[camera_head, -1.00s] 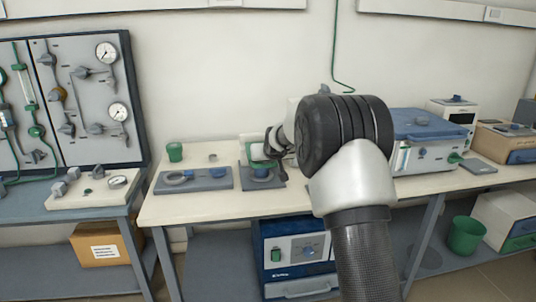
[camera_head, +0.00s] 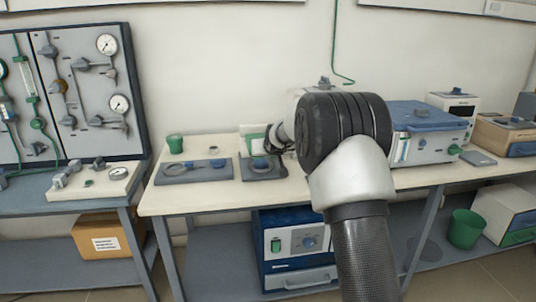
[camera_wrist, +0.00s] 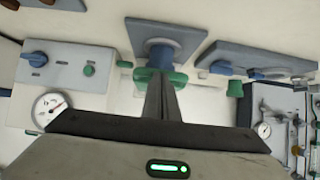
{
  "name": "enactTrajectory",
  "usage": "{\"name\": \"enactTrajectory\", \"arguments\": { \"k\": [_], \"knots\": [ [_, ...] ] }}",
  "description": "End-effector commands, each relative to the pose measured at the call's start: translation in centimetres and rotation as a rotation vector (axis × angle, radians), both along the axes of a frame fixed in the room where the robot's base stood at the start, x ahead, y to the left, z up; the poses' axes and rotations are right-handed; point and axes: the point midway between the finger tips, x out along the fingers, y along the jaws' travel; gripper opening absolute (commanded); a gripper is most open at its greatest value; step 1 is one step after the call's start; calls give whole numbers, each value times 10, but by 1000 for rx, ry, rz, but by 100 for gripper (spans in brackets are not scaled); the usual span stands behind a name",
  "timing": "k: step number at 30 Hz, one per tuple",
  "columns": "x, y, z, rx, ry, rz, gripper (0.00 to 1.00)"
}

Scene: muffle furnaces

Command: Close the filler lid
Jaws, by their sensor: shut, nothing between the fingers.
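In the wrist view a blue filler neck (camera_wrist: 172,55) stands on a grey plate (camera_wrist: 137,27). A green ring-shaped lid (camera_wrist: 178,77) shows at its near end. My gripper (camera_wrist: 160,84) is shut, with its fingertips right at the green lid; whether they touch it I cannot tell. In the head view the grey plate (camera_head: 275,172) lies on the bench with the blue part (camera_head: 259,164) on it. My gripper (camera_head: 271,143) is just above and to the right of it, mostly hidden by my arm. The lid's exact angle is unclear.
Left of the plate lies another grey plate (camera_head: 195,180) with a ring and blue part. A green cup (camera_head: 175,144) stands behind it. A blue-topped furnace (camera_head: 430,115) stands to the right. A gauge panel (camera_head: 85,95) is at the left. The bench front is clear.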

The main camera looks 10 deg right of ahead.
Motion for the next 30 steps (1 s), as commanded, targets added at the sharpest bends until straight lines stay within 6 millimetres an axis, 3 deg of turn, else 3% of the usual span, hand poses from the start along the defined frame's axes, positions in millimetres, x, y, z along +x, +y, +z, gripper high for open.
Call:
{"name": "enactTrajectory", "arguments": {
  "k": [1, 4, 8, 12, 21, 30],
  "knots": [
    [-8, 0, -28, 1, 51, 1, 0],
    [-8, 0, -18, 1, 45, 1, 0],
    [-7, 0, 7, 0, 28, 0, 0],
    [-6, 1, 46, -1, 0, 1, 0],
    [-64, 0, 8, 0, -2, 0, 0],
    [-92, 1, -3, 0, -4, 0, 0]
  ]
}}
